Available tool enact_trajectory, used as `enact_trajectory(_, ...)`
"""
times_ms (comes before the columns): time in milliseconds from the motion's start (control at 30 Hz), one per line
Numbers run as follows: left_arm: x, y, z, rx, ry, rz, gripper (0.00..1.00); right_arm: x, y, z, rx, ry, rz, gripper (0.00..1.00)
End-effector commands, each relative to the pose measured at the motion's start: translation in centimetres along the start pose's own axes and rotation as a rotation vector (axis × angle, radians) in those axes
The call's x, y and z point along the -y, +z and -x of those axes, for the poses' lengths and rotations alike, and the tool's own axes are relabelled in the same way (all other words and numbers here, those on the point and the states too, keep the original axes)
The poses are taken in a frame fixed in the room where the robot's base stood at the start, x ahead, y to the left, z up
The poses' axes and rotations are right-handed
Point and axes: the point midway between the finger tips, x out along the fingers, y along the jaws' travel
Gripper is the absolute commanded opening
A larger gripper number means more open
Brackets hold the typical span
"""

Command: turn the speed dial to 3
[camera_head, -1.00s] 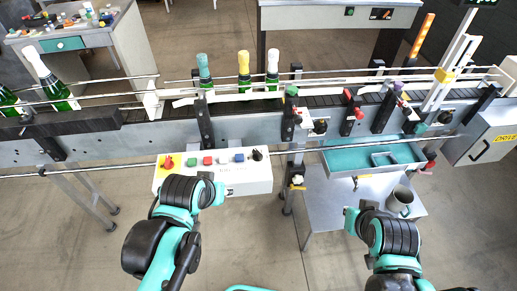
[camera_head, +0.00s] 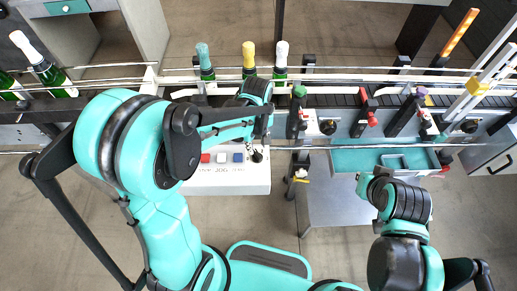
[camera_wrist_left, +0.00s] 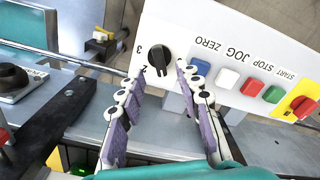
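The speed dial is a round black knob at the end of the white control panel; it shows in the left wrist view (camera_wrist_left: 159,57) and, small, in the head view (camera_head: 257,156). The numbers 3 and 2 are printed beside it; its exact setting is hard to read. My left gripper (camera_wrist_left: 161,74) is open and empty, its two fingertips just short of the dial, one toward each side. In the head view, my left arm hides the panel's left part. My right gripper (camera_head: 364,186) is at the lower right; its fingers are not clear.
Beside the dial on the panel (camera_head: 228,182) are a blue button (camera_wrist_left: 201,67), a white button (camera_wrist_left: 228,78), red and green buttons and a red knob on yellow (camera_wrist_left: 301,106). The conveyor with bottles (camera_head: 249,62) runs behind. A teal tray (camera_head: 345,160) stands to the right.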

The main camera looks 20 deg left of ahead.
Motion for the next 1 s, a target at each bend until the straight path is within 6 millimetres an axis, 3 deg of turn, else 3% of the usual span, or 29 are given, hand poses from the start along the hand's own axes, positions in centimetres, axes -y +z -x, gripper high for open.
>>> enact_trajectory(100,0.0,-0.1,-2.5,-0.001,0.001,-0.001,0.34,0.0,0.6,-0.8,0.000,0.000,0.000,0.00)
enact_trajectory(300,0.0,-0.1,-4.9,-0.001,0.001,-0.001,0.34,0.0,1.0,-1.5,0.000,0.000,0.000,0.00)
enact_trajectory(667,0.0,0.0,-5.4,-0.001,0.001,-0.002,0.34,0.0,1.1,-1.5,0.000,0.000,0.000,0.00)
enact_trajectory(800,0.0,0.0,-5.4,-0.001,0.001,-0.002,0.00,0.0,1.1,-1.5,0.000,0.000,0.000,0.00)
enact_trajectory(1000,0.0,0.0,-5.4,-0.001,0.001,-0.002,0.00,0.0,1.1,-1.5,0.000,0.000,0.000,0.00)
